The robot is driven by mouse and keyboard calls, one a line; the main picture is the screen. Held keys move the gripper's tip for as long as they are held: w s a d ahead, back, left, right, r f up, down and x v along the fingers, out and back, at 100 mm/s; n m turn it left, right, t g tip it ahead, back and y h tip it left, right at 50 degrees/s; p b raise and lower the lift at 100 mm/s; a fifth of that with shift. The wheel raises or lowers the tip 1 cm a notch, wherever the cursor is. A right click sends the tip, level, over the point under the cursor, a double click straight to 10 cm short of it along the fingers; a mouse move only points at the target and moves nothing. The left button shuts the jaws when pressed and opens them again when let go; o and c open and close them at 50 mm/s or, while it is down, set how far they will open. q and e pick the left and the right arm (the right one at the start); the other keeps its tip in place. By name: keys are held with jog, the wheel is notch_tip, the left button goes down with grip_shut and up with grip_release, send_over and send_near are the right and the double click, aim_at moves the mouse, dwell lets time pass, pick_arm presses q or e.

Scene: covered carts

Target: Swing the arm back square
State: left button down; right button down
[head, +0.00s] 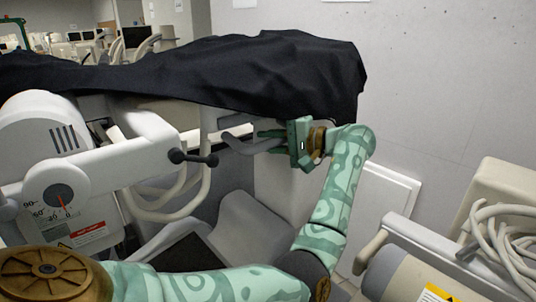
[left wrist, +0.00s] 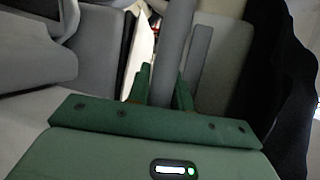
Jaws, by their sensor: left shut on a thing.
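A white machine arm (head: 120,155) reaches right from a round white housing on the left in the head view. An angle dial (head: 64,199) with a red needle sits at its base; the exact reading is too small to tell. A grey handle bar (head: 238,146) stands out under the black cover. My green left gripper (head: 266,141) is shut on this grey bar, which also passes between its fingers (left wrist: 163,82) in the left wrist view (left wrist: 174,45). The bar's far end is hidden behind the gripper. My right gripper is out of view.
A black cover (head: 200,75) drapes over the cart above the gripper. A dark two-knobbed lever (head: 193,158) and looped pale tubes (head: 165,210) lie left of it. A second cart with coiled hoses (head: 505,235) stands at right. A grey wall (head: 450,80) closes the back.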

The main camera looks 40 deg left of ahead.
pick_arm(q)
jog(key=shift+w+d+f, duration=0.2)
jog(key=shift+w+d, duration=0.1)
jog(key=shift+d, duration=0.3)
jog(key=c, duration=1.5)
grip_release()
jog(key=shift+d, duration=0.1)
jog(key=shift+o, duration=1.2)
jog(key=shift+w+d+r, duration=0.1)
jog(key=shift+w+d, duration=0.05)
jog(key=b+v, duration=0.3)
jog(key=v, duration=1.3)
jog(key=shift+d+b, duration=0.15)
jog(key=shift+b, duration=0.15)
jog(key=shift+r, duration=0.15)
